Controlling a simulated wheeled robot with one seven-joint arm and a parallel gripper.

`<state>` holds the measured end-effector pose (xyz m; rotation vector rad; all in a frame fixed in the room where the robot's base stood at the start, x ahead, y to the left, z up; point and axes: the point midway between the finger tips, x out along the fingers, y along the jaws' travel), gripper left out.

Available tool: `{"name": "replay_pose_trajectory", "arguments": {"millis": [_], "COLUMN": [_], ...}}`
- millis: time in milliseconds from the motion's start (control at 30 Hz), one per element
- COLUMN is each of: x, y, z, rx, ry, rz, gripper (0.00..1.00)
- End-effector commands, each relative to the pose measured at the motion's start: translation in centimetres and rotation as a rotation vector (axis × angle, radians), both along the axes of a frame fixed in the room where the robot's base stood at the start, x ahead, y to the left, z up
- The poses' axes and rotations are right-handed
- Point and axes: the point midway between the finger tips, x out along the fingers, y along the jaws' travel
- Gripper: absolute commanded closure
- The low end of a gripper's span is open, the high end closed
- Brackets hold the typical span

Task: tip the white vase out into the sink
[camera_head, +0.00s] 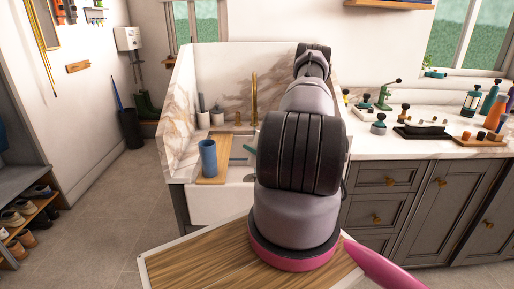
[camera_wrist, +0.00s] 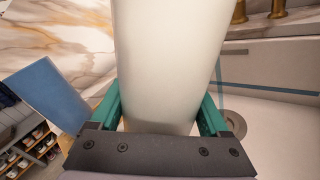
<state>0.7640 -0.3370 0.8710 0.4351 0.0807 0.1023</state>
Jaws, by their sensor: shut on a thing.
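The white vase (camera_wrist: 168,60) fills the middle of the wrist view, between the teal fingers of my gripper (camera_wrist: 160,118). The gripper is shut on it. Its mouth and contents do not show, and I cannot tell how far it is tilted. The white sink (camera_wrist: 280,142) lies to the right of and beyond the vase in the wrist view, with its round drain showing beside the right finger. In the head view the sink (camera_head: 215,206) is partly behind my arm, which hides the vase and gripper.
A blue cylinder (camera_head: 208,158) stands on a wooden board (camera_head: 222,176) at the sink's left; it also shows in the wrist view (camera_wrist: 48,92). A brass faucet (camera_head: 254,98) rises behind the sink, before a marble splashback (camera_head: 228,75). Several bottles and tools crowd the right counter.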

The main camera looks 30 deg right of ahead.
Motion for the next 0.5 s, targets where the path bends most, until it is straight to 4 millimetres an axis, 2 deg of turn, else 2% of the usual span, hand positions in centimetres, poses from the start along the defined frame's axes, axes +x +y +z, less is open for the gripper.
{"name": "replay_pose_trajectory", "arguments": {"millis": [300, 500], "x": [-0.4, -0.5], "y": [2.0, 2.5], "z": [0.7, 1.4], "rx": [0.44, 0.709], "ry": [0.104, 0.168], "rz": [0.0, 0.001], "gripper": [1.0, 1.0]}}
